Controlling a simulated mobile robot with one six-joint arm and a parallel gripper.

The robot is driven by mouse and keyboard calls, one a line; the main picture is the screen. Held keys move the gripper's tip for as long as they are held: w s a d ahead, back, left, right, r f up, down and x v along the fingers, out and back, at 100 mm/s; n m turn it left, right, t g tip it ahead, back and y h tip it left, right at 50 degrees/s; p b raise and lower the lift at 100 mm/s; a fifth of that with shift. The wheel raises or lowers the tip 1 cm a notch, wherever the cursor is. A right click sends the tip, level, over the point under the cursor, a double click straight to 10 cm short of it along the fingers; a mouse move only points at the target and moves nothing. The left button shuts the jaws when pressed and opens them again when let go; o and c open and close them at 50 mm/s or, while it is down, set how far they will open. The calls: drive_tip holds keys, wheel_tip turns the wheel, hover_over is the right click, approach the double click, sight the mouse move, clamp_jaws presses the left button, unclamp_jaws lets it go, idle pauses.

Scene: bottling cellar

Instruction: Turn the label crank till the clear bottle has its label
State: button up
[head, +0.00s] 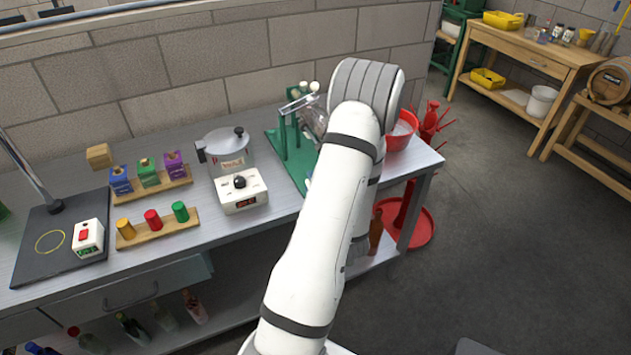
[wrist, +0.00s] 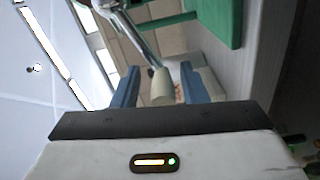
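The green label machine (head: 290,150) stands on the bench, partly hidden behind my arm. A clear glass shape, likely the clear bottle (head: 314,121), lies tilted on it; I cannot make out a label. In the wrist view, a cream cylindrical knob (wrist: 162,88) on a metal crank arm (wrist: 145,38) shows between the two blue fingers of my gripper (wrist: 158,80). The fingers are apart, with gaps on both sides of the knob. I cannot tell how deep the knob sits between them. In the head view my gripper is hidden behind my arm.
A pot with a lid and a white box with a black knob (head: 239,190) stand left of the machine. Wooden racks with coloured blocks (head: 157,232) are further left. A red bowl (head: 401,131) is to the right, near the bench's end. Bottles lie on the shelf below.

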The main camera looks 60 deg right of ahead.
drive_tip(key=b+v, duration=0.1)
drive_tip(key=v, duration=0.6)
drive_tip(key=shift+c, duration=0.3)
